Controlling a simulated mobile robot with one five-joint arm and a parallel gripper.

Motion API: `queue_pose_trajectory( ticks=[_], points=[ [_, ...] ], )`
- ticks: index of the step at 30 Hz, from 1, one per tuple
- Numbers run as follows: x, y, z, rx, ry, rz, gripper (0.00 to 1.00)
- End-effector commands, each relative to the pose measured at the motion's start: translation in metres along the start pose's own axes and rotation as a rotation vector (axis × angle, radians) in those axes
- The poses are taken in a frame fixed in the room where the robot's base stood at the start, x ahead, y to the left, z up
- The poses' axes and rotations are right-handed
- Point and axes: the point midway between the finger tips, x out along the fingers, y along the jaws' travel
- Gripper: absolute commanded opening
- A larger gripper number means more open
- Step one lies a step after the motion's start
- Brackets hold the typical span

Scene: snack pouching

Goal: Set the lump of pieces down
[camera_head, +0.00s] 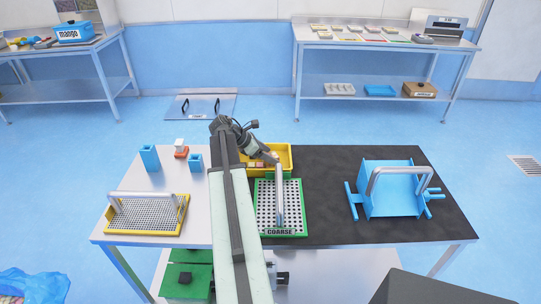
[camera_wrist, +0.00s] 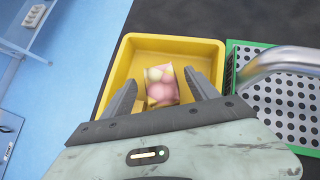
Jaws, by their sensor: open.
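The lump of pieces (camera_wrist: 161,88), pink and pale yellow, shows inside the yellow bin (camera_wrist: 130,47) in the wrist view. My gripper (camera_wrist: 160,80) is open, with one finger on each side of the lump and a small gap visible on both sides. The lower end of the lump is near the gripper body. In the head view, my gripper (camera_head: 270,157) is over the left part of the yellow bin (camera_head: 286,151). I cannot tell whether the lump rests fully on the bin floor.
A green-framed coarse sieve (camera_head: 265,210) with a grey handle stands close beside the bin. A yellow-framed sieve (camera_head: 147,215) is at the left, near blue cups (camera_head: 150,157). A blue handled holder (camera_head: 392,193) stands at the right. The dark mat (camera_head: 325,180) between is clear.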

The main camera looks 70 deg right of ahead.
Motion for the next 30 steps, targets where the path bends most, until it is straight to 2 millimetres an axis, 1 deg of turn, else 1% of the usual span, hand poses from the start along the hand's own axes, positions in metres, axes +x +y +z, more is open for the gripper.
queue_pose_trajectory(
  ticks=[1,6,9,12,16,26,28,29,30],
  points=[
    [-0.018,0.0,0.006,-0.001,0.0,0.001,0.68],
    [-0.064,0.0,0.007,-0.002,-0.001,0.002,0.68],
    [-0.085,0.0,0.006,-0.003,-0.001,0.002,0.68],
    [-0.1,0.0,0.005,-0.001,0.0,0.001,0.68],
    [-0.108,0.0,0.002,-0.001,0.0,0.002,0.68],
    [-0.109,0.0,-0.001,0.0,0.001,0.003,0.68],
    [-0.117,0.0,-0.008,0.013,0.012,0.011,0.68],
    [-0.123,0.001,-0.015,0.024,0.022,0.019,0.68],
    [-0.134,0.001,-0.026,0.043,0.039,0.031,0.68]
  ],
)
